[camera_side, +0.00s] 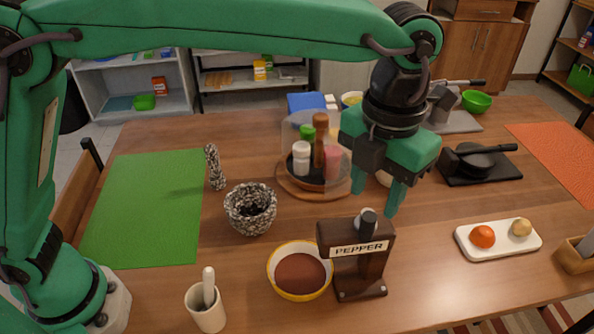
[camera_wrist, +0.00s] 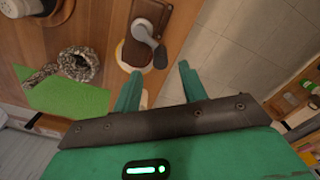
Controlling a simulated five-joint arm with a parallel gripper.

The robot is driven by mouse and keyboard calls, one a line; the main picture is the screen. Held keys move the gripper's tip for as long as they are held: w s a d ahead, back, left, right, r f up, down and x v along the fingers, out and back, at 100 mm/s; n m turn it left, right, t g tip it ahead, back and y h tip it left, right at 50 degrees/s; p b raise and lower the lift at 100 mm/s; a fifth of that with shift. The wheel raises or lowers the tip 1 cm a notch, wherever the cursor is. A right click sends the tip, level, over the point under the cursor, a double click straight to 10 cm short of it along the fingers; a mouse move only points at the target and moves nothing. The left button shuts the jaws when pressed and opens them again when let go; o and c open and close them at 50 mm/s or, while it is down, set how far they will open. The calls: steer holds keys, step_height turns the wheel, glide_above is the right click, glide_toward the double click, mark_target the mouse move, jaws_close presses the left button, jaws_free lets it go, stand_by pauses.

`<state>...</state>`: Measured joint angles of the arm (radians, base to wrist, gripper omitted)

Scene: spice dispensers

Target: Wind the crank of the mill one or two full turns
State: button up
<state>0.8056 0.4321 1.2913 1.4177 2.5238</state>
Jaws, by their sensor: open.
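The mill is a dark brown wooden block (camera_side: 345,276) with a "PEPPER" label. It stands upright on the table and shows at the top of the wrist view (camera_wrist: 152,10). Its crank has a grey metal hub and arm (camera_wrist: 142,32) on top, ending in a dark knob (camera_side: 369,222). The knob also shows in the wrist view (camera_wrist: 160,58). My gripper (camera_side: 376,196) is open and empty, pointing down above the mill. In the wrist view the knob lies between the lines of my two green fingers (camera_wrist: 160,76), just beyond the tips. No contact shows.
A yellow-rimmed bowl (camera_side: 299,294) of brown powder stands left of the mill. A white cup with a pestle (camera_side: 205,310) and a speckled mortar (camera_side: 250,221) stand further left. A spice carousel (camera_side: 289,185) stands behind. A white tray (camera_side: 510,250) is at the right.

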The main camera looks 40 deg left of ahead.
mark_target(368, 226)
steer(key=shift+f, duration=0.15)
steer(key=shift+f, duration=3.8)
steer(key=c, duration=0.9)
